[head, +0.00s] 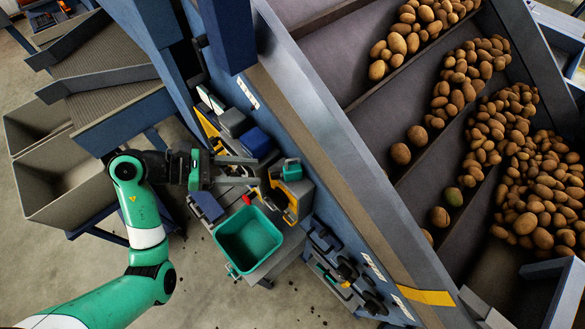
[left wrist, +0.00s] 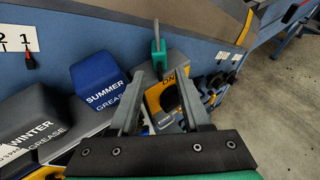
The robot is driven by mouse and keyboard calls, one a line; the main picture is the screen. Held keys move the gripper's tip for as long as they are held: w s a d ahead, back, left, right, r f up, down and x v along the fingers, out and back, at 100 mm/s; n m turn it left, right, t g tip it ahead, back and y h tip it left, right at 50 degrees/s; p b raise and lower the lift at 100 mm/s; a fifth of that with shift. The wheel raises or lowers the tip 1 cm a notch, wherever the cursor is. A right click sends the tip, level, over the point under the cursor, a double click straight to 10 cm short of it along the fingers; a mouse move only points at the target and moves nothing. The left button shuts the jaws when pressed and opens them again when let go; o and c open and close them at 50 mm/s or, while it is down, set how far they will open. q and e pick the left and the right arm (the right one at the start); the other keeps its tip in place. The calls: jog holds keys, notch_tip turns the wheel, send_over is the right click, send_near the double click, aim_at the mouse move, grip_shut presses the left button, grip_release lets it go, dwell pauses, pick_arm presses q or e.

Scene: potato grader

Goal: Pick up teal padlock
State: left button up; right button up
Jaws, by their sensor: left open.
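The teal padlock (head: 292,170) sits at the top of a grey and yellow lockout unit on the machine's side ledge. In the left wrist view the teal padlock (left wrist: 158,52) shows beyond the fingertips, with its grey shackle pointing up. My left gripper (head: 257,171) reaches in from the left, its open fingers pointing toward the padlock and a little short of it. In the left wrist view the left gripper (left wrist: 160,82) has nothing between its fingers, and the padlock lines up with the gap. My right gripper is not in view.
Blue SUMMER grease box (left wrist: 100,85) and dark WINTER grease box (left wrist: 35,120) stand left of the fingers in the wrist view. A green bin (head: 248,240) sits below the gripper in the head view. The blue machine wall (head: 330,165) rises behind the padlock; potatoes (head: 510,160) lie beyond.

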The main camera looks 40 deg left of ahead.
aim_at(285, 169)
pick_arm(q)
jog(key=x, duration=0.9)
jog(key=shift+w+d+r+b, duration=0.1)
jog(key=shift+w+b, duration=0.05)
jog(key=shift+b, duration=0.25)
grip_shut()
